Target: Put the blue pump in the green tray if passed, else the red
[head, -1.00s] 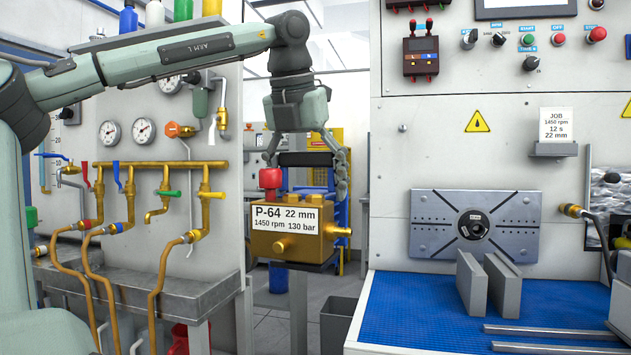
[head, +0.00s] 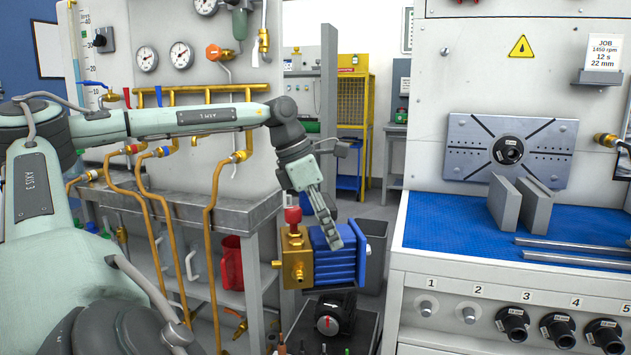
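The blue pump (head: 336,262) has a ribbed blue body, a brass front block (head: 296,258) facing left, and a red cap (head: 293,215) on top. My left gripper (head: 318,228) comes down on it from above. One finger lies over the near side of the blue body; the other finger is hidden. The pump appears held in the air, roughly level. The pump's label does not show now. My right gripper is out of view. No green or red tray is in view.
A dark cart (head: 352,335) with a black device (head: 334,313) is below the pump. At right, the bench has a blue mat (head: 455,222), a slotted metal plate (head: 510,148), grey blocks (head: 520,204) and a job card (head: 604,52). A metal table (head: 215,205) and brass pipes are at left.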

